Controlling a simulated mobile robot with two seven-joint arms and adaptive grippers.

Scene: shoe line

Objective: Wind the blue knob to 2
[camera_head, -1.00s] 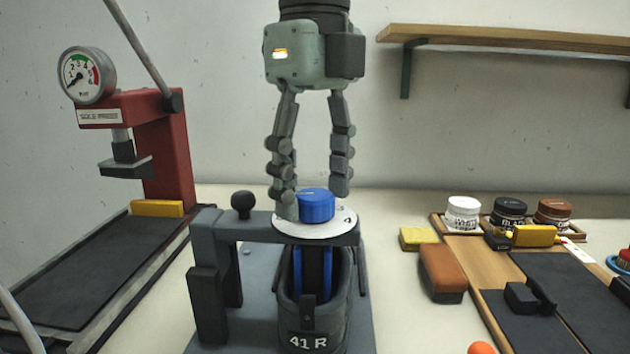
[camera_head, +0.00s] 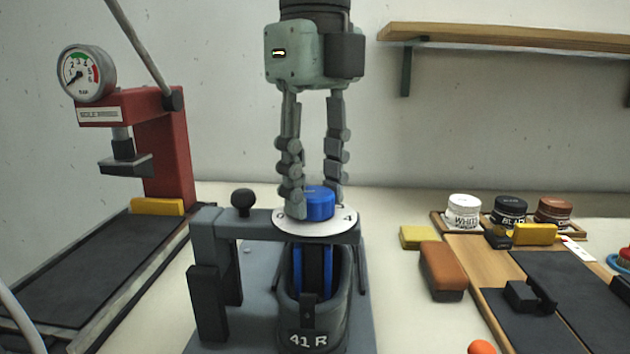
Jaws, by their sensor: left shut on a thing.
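The blue knob (camera_head: 320,205) sits on a round white dial plate (camera_head: 316,229) on top of a grey stand. The knob's pointer cannot be made out. My right gripper is not in view.
A dark shoe marked "41 R" (camera_head: 308,338) stands under the dial. A black ball handle (camera_head: 242,203) rises left of it. A red sole press (camera_head: 165,150) stands at left. Brush (camera_head: 443,270), yellow sponge (camera_head: 416,237) and polish jars (camera_head: 510,210) lie to the right.

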